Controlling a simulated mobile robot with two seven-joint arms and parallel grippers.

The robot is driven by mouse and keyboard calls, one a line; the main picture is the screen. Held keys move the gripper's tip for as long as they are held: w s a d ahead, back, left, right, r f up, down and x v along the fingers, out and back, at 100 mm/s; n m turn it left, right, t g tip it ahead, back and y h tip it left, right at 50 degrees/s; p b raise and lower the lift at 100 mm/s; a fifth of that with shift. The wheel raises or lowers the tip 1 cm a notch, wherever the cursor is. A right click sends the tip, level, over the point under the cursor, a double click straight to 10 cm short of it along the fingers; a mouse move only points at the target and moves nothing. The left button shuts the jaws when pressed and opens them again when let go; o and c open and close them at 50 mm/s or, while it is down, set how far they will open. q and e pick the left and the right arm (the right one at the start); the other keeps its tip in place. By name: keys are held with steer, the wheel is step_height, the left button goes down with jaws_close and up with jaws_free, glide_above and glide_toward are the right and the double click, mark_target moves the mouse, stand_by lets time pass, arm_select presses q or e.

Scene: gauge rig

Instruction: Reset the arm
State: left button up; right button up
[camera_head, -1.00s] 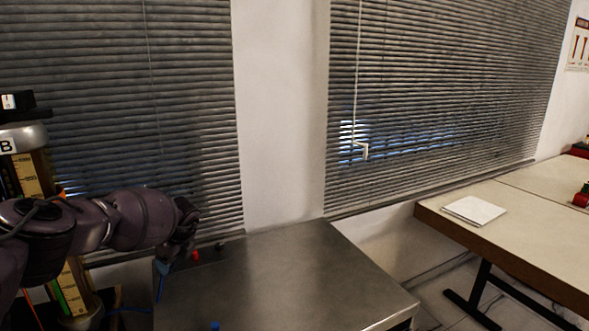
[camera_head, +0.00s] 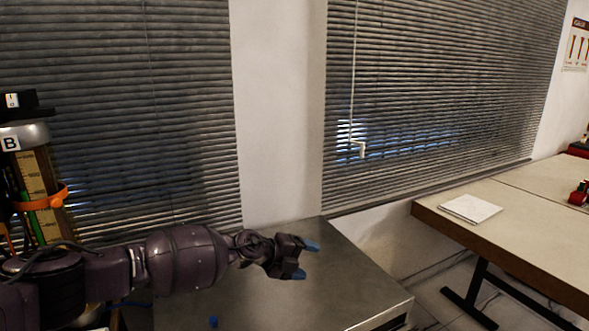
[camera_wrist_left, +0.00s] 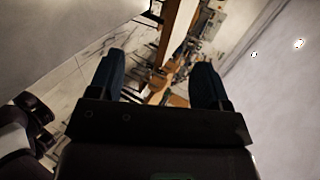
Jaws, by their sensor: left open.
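My left gripper (camera_head: 306,259) is open, with blue fingertips, and holds nothing. It is above the metal-topped table (camera_head: 345,262), pointing right in the head view. In the left wrist view its two dark blue fingers (camera_wrist_left: 158,85) are spread apart with nothing between them. My left arm (camera_head: 180,258) stretches in from the left, past a gauge column (camera_head: 35,185) marked B with an orange ring. My right gripper is in neither view.
A small blue object (camera_head: 213,321) is on the near part of the metal table. A long table (camera_head: 530,225) at the right bears a white pad (camera_head: 470,208) and a red item (camera_head: 579,193). Window blinds (camera_head: 430,100) cover the back wall. Open floor lies between the tables.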

arm_select(q)
steer(key=s+d+r+n+t+h, duration=0.2)
steer(key=s+r+n+t, duration=0.1)
steer(key=s+n+t, duration=0.6)
steer(key=s+a+f+n+y, duration=0.3)
steer(key=a+n, duration=0.3)
steer(key=a, duration=0.2)
steer(key=s+a+f+n+y, duration=0.4)
steer(key=s+a+f+n, duration=0.1)
steer(key=a+f+n, duration=0.1)
steer(key=s+a+f+n+y, duration=0.3)
steer(key=s+a+f+n, duration=0.1)
steer(key=a, duration=0.5)
steer(key=shift+s+a+f+n+t, duration=0.1)
steer(key=shift+s+a+n+t, duration=0.1)
steer(key=shift+n, duration=0.25)
steer(key=shift+s+a+f+n+t, duration=0.1)
steer(key=shift+n+t, duration=0.1)
steer(key=shift+n, duration=0.25)
steer(key=s+a+f+n+g+y, duration=0.1)
steer(key=s+a+f+y, duration=0.1)
steer(key=s+a+f, duration=0.2)
steer(key=s+a+f+n+g+y, duration=0.1)
steer(key=s+a+f, duration=0.3)
steer(key=s+f, duration=0.4)
steer(key=s+n+g, duration=0.1)
steer(key=s, duration=0.4)
steer(key=shift+a+y, duration=0.25)
steer(key=shift+y, duration=0.15)
